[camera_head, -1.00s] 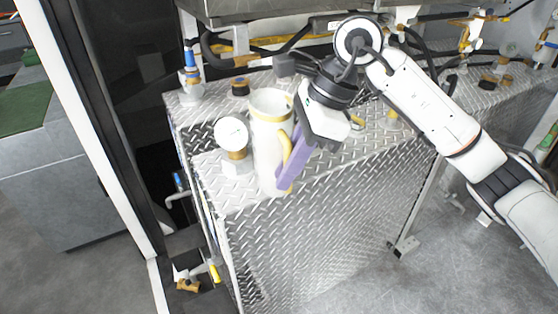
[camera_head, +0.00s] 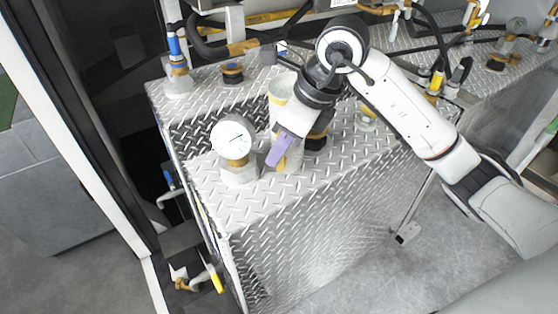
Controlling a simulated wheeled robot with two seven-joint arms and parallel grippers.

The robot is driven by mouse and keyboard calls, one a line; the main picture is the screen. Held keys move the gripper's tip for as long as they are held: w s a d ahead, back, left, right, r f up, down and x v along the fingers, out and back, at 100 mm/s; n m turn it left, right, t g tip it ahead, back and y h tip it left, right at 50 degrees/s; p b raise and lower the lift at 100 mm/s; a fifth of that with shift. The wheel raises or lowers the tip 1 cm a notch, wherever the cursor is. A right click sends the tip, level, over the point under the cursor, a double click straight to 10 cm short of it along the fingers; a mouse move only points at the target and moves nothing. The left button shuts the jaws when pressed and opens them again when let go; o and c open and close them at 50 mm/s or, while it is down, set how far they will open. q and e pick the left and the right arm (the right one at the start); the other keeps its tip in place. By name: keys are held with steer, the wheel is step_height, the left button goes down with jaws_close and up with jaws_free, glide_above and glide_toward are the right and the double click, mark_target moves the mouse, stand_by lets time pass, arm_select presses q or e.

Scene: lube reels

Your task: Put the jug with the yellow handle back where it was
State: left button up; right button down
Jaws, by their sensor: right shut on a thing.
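The jug (camera_head: 281,90) is white with a yellow rim and stands upright, or nearly so, at the diamond-plate top, just right of the round white gauge. My right gripper (camera_head: 276,158), with purple fingers, reaches down over it from the upper right and is shut on its yellow handle side. The gripper and wrist hide much of the jug's right side and most of the handle. I cannot tell whether the jug's base touches the plate. My left gripper is not in view.
The gauge (camera_head: 232,137) on its fitting stands close left of the jug. Blue-topped (camera_head: 175,62) and black-capped (camera_head: 232,72) fittings stand behind it. A dark fitting (camera_head: 317,138) is close to the right of the gripper. The diamond-plate top (camera_head: 330,172) is clear toward its front edge.

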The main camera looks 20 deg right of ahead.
mark_target(279, 168)
steer(key=shift+w+f, duration=0.1)
steer(key=shift+f, duration=1.7)
steer(key=c, duration=1.8)
jaws_free()
steer(key=shift+o, duration=0.2)
steer(key=v, duration=1.2)
